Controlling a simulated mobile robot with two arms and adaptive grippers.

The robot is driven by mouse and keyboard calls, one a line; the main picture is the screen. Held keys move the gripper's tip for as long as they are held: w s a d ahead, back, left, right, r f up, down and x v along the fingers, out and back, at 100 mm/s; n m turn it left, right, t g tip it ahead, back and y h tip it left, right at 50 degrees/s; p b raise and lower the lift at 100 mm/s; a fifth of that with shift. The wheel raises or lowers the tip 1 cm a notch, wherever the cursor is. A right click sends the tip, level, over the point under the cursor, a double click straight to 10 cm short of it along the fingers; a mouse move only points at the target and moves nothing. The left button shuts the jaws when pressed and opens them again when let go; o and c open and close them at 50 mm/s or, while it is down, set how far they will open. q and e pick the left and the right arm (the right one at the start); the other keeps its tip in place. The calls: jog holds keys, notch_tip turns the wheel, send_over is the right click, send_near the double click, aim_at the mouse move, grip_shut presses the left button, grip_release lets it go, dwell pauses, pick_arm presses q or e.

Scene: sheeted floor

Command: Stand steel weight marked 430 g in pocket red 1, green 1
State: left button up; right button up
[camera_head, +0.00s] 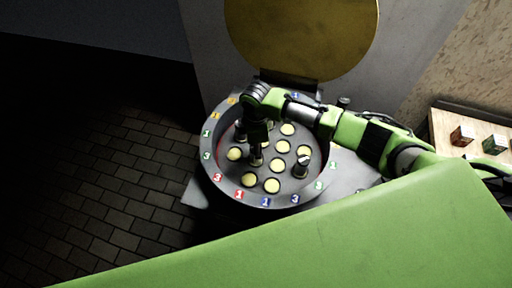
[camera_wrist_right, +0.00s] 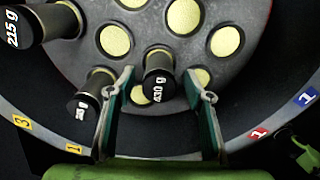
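The steel weight marked 430 g (camera_wrist_right: 158,75) is a dark-capped cylinder standing in the round tray (camera_wrist_right: 262,75), its marked end toward the right wrist camera. My right gripper (camera_wrist_right: 158,78) is open, its two fingers on either side of this weight, with visible gaps. In the head view my right gripper (camera_head: 257,148) points down into the tray (camera_head: 225,187), partly hiding what is under it. The tray floor has round yellow pockets, and its rim carries coloured number tags. Red 1 (camera_wrist_right: 258,134) and blue 1 (camera_wrist_right: 306,96) tags show in the wrist view. My left gripper is not in view.
A weight marked 215 g (camera_wrist_right: 45,24) and a smaller weight (camera_wrist_right: 90,96), its mark unclear, stand left of the 430 g one. Another weight (camera_head: 301,168) stands at the tray's right. Several pockets are empty. Coloured cubes (camera_head: 462,136) sit on a board at far right.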

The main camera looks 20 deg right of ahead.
notch_tip(320, 180, up, 12)
dwell(0.5)
